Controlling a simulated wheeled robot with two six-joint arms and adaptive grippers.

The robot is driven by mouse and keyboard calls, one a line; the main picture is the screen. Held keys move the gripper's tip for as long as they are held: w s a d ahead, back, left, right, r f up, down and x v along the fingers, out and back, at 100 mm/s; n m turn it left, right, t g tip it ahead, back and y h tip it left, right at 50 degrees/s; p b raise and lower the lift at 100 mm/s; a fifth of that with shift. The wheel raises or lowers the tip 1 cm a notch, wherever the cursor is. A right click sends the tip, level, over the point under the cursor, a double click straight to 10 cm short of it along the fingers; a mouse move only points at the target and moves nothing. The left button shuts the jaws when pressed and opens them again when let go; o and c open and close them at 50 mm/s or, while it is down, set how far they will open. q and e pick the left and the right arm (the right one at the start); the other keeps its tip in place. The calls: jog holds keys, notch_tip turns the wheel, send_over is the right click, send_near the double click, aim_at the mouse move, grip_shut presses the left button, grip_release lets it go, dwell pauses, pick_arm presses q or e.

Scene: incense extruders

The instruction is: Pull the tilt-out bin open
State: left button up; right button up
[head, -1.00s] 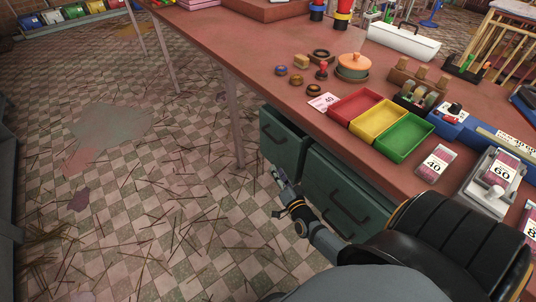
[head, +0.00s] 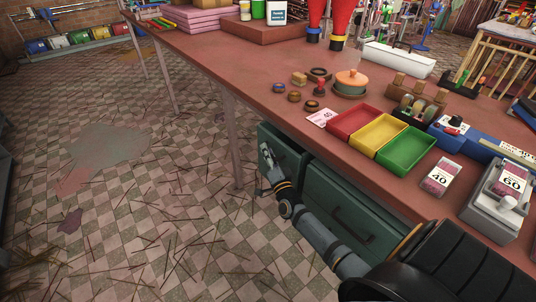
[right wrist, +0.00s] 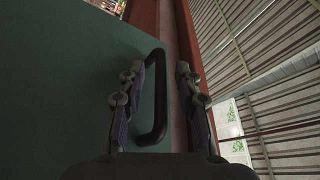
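Two green bin fronts with dark bar handles sit under the red-brown workbench in the head view, a left one (head: 284,146) and a right one (head: 352,208). Both look shut. My right gripper (head: 265,167) is at the left front, near its handle. In the right wrist view, the green front (right wrist: 60,95) fills the left side and the dark handle (right wrist: 160,95) stands out from it. My right gripper's fingers (right wrist: 160,72) are open, one on each side of the handle in the picture. Contact cannot be told. My left gripper is not in view.
A bench leg (head: 232,140) stands just left of the bins. The tiled floor at left is open, strewn with sticks.

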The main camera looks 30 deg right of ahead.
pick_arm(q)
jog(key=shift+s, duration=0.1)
pick_arm(e)
grip_shut()
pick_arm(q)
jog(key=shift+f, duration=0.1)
pick_arm(e)
jog(key=shift+a, duration=0.1)
dwell(0.3)
